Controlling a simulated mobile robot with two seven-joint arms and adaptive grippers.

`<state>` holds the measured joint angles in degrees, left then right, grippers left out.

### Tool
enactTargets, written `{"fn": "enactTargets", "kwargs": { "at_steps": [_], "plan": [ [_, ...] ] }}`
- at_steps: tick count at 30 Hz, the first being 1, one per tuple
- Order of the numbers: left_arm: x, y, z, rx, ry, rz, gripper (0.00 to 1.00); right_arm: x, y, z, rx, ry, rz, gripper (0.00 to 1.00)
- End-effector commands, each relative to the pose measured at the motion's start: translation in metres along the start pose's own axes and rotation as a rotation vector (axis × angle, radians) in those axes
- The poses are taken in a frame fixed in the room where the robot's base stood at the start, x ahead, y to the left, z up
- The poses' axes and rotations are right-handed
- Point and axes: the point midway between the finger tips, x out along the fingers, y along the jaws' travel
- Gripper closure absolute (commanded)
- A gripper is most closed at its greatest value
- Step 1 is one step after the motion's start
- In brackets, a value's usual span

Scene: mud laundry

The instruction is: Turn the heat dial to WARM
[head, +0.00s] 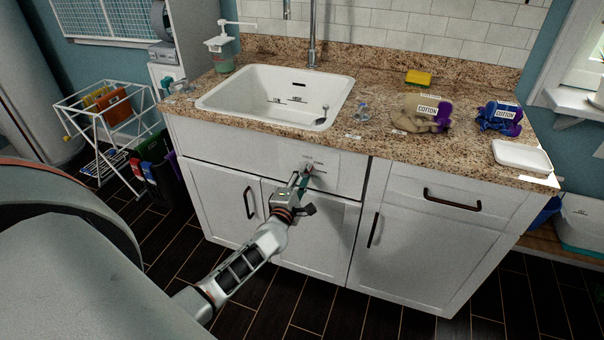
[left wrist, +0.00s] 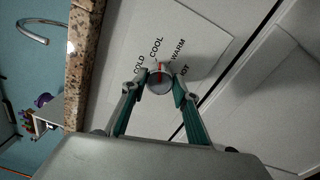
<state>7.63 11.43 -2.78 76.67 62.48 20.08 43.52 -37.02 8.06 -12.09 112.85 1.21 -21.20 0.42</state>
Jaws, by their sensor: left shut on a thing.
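The heat dial (left wrist: 160,80) is a small round grey knob with a red mark on its face. It sits on a white label panel (left wrist: 205,30) printed COLD, COOL, WARM and HOT. In the left wrist view the red mark points up, about toward COOL. My left gripper (left wrist: 159,88) is shut on the dial, with one teal finger on each side. In the head view my left gripper (head: 303,176) is at the front panel below the sink, and its fingers partly hide the dial (head: 308,168). My right gripper is not in view.
A granite counter (head: 380,95) with a white sink (head: 278,95) overhangs the panel. Cotton-labelled cloth bundles, one tan (head: 418,115) and one blue (head: 498,116), a yellow sponge (head: 418,78) and a white dish (head: 521,156) lie on it. Cabinet doors with dark handles are below.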

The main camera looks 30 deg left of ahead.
Motion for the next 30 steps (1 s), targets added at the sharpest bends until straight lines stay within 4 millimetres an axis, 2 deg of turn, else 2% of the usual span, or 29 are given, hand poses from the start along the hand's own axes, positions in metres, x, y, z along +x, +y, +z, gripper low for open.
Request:
{"fn": "enactTargets", "kwargs": {
  "at_steps": [15, 24, 30],
  "plan": [
    [0.000, 0.001, 0.000, 0.437, -0.014, 0.003, 0.92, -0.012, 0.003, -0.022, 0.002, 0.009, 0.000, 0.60],
    [0.000, 0.000, 0.000, 0.569, -0.018, 0.003, 0.92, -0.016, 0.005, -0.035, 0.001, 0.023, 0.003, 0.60],
    [0.000, -0.001, -0.001, 0.602, -0.019, 0.004, 0.92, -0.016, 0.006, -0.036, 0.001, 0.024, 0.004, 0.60]
  ]
}}
